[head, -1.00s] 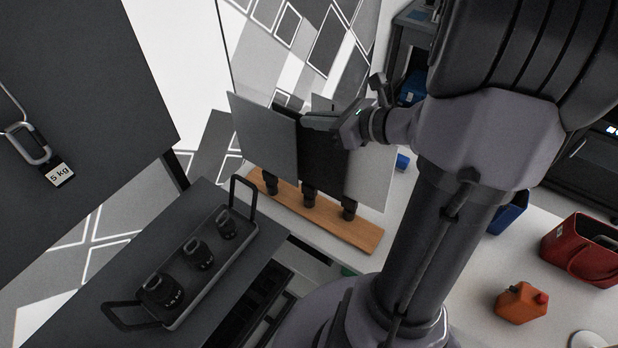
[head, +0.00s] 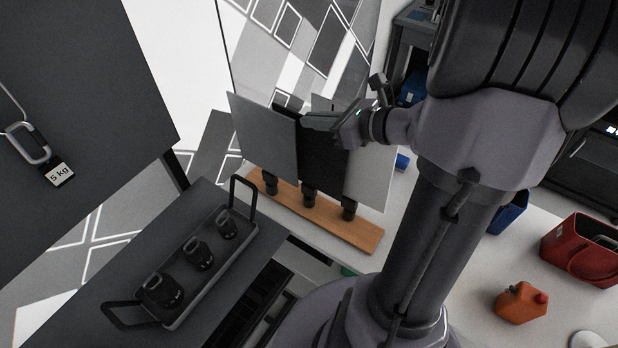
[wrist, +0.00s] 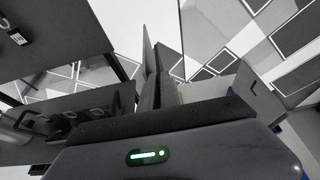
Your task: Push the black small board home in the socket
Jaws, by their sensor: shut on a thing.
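The black small board (head: 322,158) stands upright in the middle of a wooden base (head: 362,236) in the head view, between two grey boards. My gripper (head: 318,122) is shut on the upper part of the black board, reaching in from the right. A black socket (head: 309,196) on the base is below the board. Whether the board's lower edge is fully seated in it cannot be told. In the wrist view, thin board edges stand ahead of my gripper, and the socket is hidden.
A grey board (head: 265,140) stands close on the left and another grey board (head: 370,180) on the right. A tray (head: 222,268) with black weights is at the front left. An orange can (head: 521,302) and a red bag (head: 584,250) are on the right.

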